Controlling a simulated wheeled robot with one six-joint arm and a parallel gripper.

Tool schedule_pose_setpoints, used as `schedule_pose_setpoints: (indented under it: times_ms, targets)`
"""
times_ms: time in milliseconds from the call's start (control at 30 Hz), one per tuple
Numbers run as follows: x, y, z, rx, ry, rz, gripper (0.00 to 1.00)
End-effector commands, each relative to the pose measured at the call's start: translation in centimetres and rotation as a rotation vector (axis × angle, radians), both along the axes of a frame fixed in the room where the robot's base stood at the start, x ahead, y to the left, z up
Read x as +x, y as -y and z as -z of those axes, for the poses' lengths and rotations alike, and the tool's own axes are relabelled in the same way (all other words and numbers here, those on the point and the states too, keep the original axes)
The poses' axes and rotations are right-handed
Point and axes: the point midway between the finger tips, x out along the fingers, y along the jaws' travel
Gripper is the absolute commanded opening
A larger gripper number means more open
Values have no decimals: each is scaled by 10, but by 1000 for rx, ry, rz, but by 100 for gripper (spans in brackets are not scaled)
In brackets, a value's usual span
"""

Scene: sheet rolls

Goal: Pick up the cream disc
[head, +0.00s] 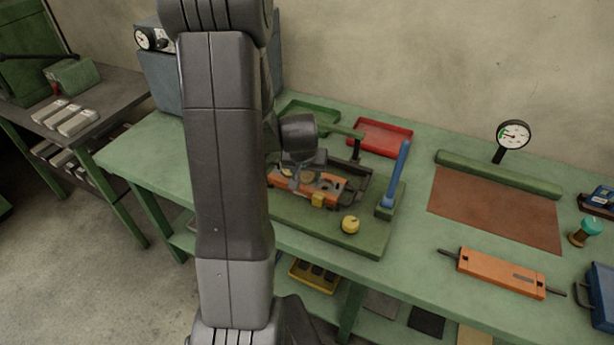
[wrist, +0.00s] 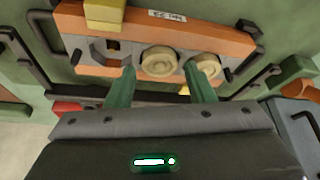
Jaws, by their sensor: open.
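Two cream discs sit in recesses of a grey strip on an orange block (wrist: 215,36). In the wrist view, one disc (wrist: 159,61) is near the middle and the other (wrist: 208,66) is to its right. My gripper (wrist: 160,70) is open, with green fingers. The middle disc shows between the fingertips, and the right fingertip overlaps the picture near the right disc. I cannot tell how far above the discs the fingers are. In the head view my gripper (head: 296,182) is over the orange block (head: 330,187), and my arm hides part of it.
The block lies in a dark frame on a green board (head: 374,245). A blue lever (head: 397,175) stands at its right, and a yellow knob (head: 350,225) in front. A red tray (head: 380,137) is behind.

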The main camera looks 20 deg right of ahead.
Motion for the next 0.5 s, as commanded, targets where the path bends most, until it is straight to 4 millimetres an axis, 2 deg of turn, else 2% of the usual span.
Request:
schedule_pose_setpoints:
  times_ms: [133,433,500]
  targets:
    - [3,2,12,1,-1,0,49]
    - [4,3,15,1,-1,0,49]
    - [4,3,15,1,-1,0,34]
